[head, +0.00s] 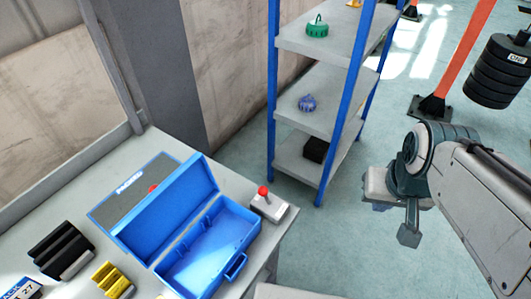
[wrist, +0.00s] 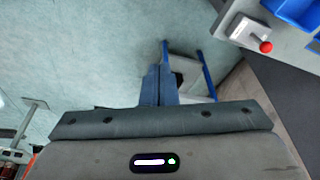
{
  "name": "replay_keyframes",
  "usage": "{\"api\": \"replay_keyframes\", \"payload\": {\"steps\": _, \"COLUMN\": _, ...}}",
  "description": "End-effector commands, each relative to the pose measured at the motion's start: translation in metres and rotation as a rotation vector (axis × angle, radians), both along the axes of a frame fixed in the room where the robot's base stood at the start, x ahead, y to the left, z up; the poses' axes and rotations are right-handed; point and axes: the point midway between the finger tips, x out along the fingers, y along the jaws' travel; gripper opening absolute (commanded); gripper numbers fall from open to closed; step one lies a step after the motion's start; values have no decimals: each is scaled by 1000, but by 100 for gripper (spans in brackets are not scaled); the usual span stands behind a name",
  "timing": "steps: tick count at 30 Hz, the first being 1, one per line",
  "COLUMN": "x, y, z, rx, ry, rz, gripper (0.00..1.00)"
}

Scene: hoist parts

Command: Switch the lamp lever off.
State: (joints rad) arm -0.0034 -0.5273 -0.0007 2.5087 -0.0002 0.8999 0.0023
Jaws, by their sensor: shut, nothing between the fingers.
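The lamp lever (head: 263,193) is a short stick with a red ball knob on a small light grey box. It stands on the workbench at its right edge, beside the open blue toolbox. In the wrist view the lever (wrist: 264,45) is at the upper right, its knob pointing to the lower right. My gripper (head: 409,236) hangs over open floor, well to the right of the lever and apart from it. In the wrist view my gripper (wrist: 160,72) has its two blue-grey fingers together, with nothing between them. No lamp is clearly visible.
The blue toolbox (head: 245,222) has its lid up. A black part (head: 60,248) and a yellow part (head: 112,278) lie on the bench (head: 165,142). A blue-post shelf (head: 300,130) with small parts stands behind. A black weight stack (head: 497,75) hangs at upper right.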

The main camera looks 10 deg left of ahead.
Motion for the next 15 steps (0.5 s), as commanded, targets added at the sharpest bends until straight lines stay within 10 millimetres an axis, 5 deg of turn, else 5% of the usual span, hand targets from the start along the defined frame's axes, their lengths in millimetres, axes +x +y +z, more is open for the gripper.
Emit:
{"api": "replay_keyframes", "payload": {"steps": 8, "x": 38, "y": 31, "z": 6, "rx": 12, "ry": 27, "rz": 106, "gripper": 0}}
{"api": "replay_keyframes", "payload": {"steps": 15, "x": 98, "y": 103, "z": -3, "rx": -2, "ry": 62, "rz": 274, "gripper": 0}}
